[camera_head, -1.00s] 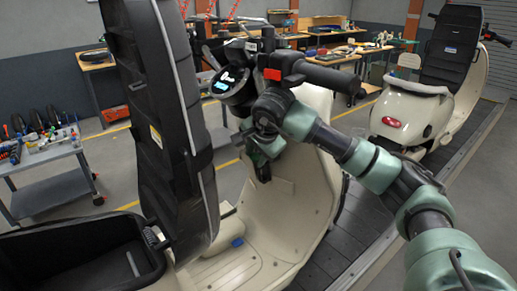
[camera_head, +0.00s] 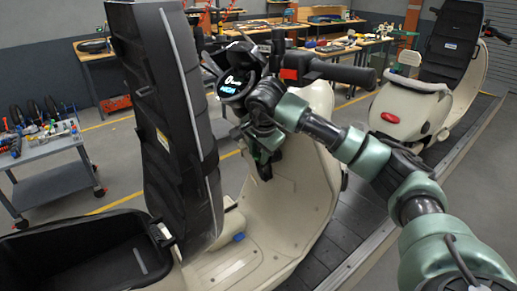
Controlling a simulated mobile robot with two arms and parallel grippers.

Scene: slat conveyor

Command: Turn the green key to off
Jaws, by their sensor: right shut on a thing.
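The cream scooter (camera_head: 292,205) stands on the slat conveyor with its black seat (camera_head: 165,110) raised. Its round dash display (camera_head: 236,84) is lit, with white and blue figures. My right arm comes in from the right, under the handlebar grip (camera_head: 345,72). My right gripper (camera_head: 262,160) is at the inner side of the front shield, just below the dash, shut on what seems to be the green key. The key is mostly hidden by the gripper and wrist, so its angle cannot be told. My left gripper is out of view.
An open black storage bin (camera_head: 75,255) lies under the raised seat. A tool cart (camera_head: 50,165) stands at the left. A second cream scooter (camera_head: 410,115) is behind on the conveyor (camera_head: 340,240). Workbenches (camera_head: 330,50) line the back.

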